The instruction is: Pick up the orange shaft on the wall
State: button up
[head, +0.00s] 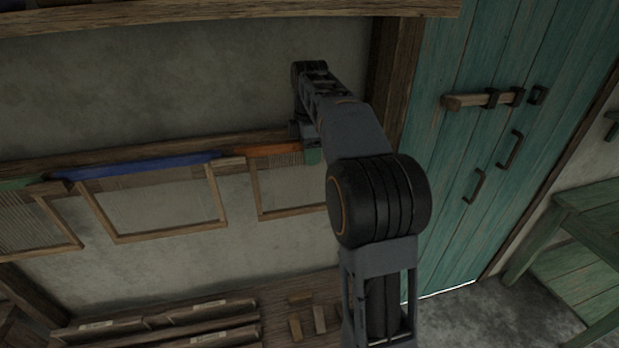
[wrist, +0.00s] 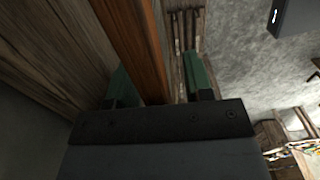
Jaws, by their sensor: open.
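The orange shaft (head: 268,151) is the top bar of a small wooden frame with pale threads, hanging on the wall rail. Its right part is hidden by my gripper (head: 309,145). In the wrist view, the orange-brown shaft (wrist: 135,40) runs between the two green fingers of my gripper (wrist: 158,78). The fingers are apart, one on each side of it. The left finger looks close to the shaft and a gap shows on the right. I cannot tell whether either finger touches it.
A blue shaft (head: 140,168) and a green shaft (head: 15,183) with frames hang to the left on the same rail (head: 100,157). A shelf (head: 230,10) is above. A bench with wooden trays (head: 160,322) is below. A teal door (head: 470,140) stands right.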

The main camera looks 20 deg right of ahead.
jog(key=shift+f, duration=0.15)
jog(key=shift+c, duration=0.5)
grip_shut()
